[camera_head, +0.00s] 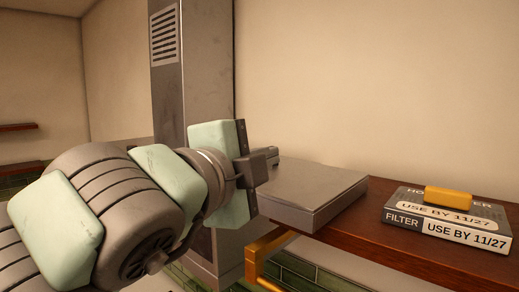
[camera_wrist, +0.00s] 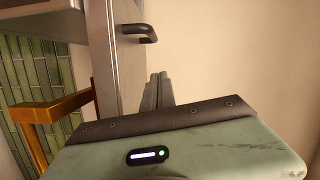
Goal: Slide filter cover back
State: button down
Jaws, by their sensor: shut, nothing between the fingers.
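My gripper (camera_wrist: 158,80) is shut and empty; its two grey fingers lie together in the wrist view. In the head view its fingertips (camera_head: 272,153) are beside the left end of a flat grey box-like unit (camera_head: 318,192) on the wooden shelf. In the wrist view a grey metal body (camera_wrist: 104,55) with a dark bar handle (camera_wrist: 140,33) stands beyond and left of the fingertips. A gap shows between fingers and handle. The filter cover cannot be told apart from the grey unit with certainty. My wrist hides part of the unit's left end.
A carton marked FILTER (camera_head: 447,221), with a yellow block (camera_head: 448,197) on it, lies on the wooden shelf (camera_head: 385,248) at right. An orange rail (camera_head: 258,262) runs below the shelf's front. A tall grey column (camera_head: 193,75) stands behind my arm. The space above the shelf is clear.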

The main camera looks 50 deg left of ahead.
aim_at(277, 180)
jog(key=p+x, duration=0.2)
jog(key=x, duration=0.3)
jog(key=shift+a, duration=0.1)
jog(key=shift+s+a+f+p, duration=0.15)
jog(key=shift+a+p, duration=0.2)
jog(key=shift+a, duration=0.25)
jog(key=shift+s+a+f+p, duration=0.15)
jog(key=shift+a+p, duration=0.2)
jog(key=shift+a, duration=0.25)
jog(key=shift+a+f, duration=0.15)
jog(key=shift+a, duration=0.45)
